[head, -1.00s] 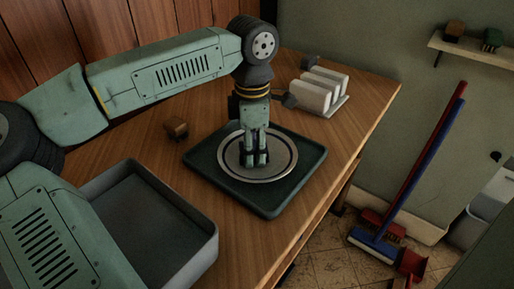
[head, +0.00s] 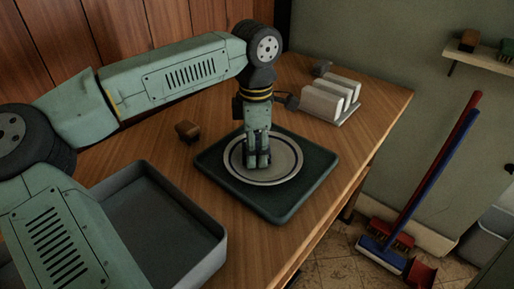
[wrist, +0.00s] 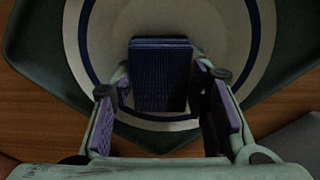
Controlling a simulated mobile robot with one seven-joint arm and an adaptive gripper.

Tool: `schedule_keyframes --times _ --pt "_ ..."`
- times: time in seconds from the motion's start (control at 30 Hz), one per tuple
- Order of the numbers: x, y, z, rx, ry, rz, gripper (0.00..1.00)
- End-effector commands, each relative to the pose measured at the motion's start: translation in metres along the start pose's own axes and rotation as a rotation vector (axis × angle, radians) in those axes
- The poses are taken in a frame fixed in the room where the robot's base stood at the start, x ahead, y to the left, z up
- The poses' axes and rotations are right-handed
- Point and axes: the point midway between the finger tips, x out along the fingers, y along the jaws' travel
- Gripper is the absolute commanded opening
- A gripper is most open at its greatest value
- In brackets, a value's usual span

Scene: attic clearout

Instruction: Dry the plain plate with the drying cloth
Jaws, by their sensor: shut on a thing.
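A round pale plate (head: 288,170) with a dark blue ring lies flat on a dark green tray (head: 285,205) on the wooden table. My gripper (head: 257,163) points down over the plate, slightly left of its middle. In the wrist view, a dark blue ribbed piece, seemingly the folded drying cloth (wrist: 160,75), sits between the fingers, over the plate. My gripper is shut on it. Whether the cloth touches the plate, and whether the plate is wet, I cannot tell.
A grey open bin (head: 165,225) stands at the front left. A small brown block (head: 188,131) lies left of the tray. A rack of white upright pieces (head: 330,98) stands behind right. Brooms (head: 433,180) lean at the right wall, beyond the table edge.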

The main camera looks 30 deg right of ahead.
Motion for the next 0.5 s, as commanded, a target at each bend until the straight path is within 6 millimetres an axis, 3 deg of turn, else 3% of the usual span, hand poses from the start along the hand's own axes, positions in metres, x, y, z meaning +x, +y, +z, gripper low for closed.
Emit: schedule_keyframes --times 0.5 --pt "0.001 -0.016 0.016 0.002 0.0 -0.001 0.14"
